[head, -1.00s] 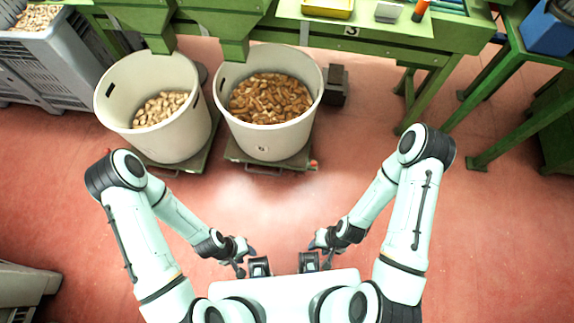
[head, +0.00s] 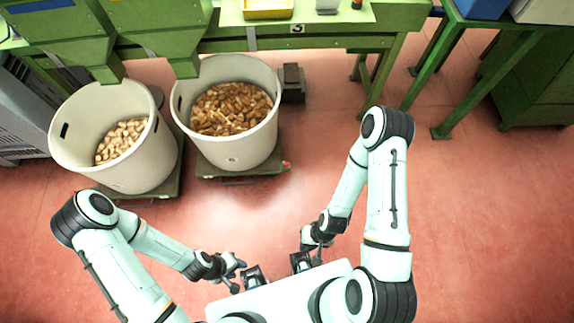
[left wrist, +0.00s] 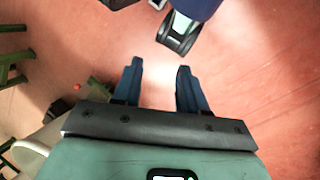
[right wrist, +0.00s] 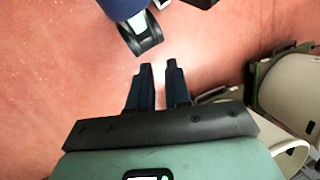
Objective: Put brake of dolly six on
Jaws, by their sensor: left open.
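Two low dark green dollies stand on the floor, each under a pale round bin. The right dolly (head: 240,176) has a small red-tipped part (head: 286,164) at its right front corner. A red knob (left wrist: 77,87) shows by green metal in the left wrist view. The mark on the right bin (head: 235,150) is too small to read, and I see no number on either dolly. My left gripper (head: 240,276) is open and empty, its fingers (left wrist: 160,68) apart over bare floor. My right gripper (head: 305,250) is open and empty, its fingers (right wrist: 158,66) slightly apart. Both are in front of my body, away from the dollies.
The right bin holds brown corks (head: 230,108) and the left bin (head: 135,172) pale ones. Green machinery (head: 340,43) with a plate marked 3 stands behind. A dark block (head: 292,82) is beside the right bin. A green table (head: 515,30) stands at the right. Red floor is clear in front.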

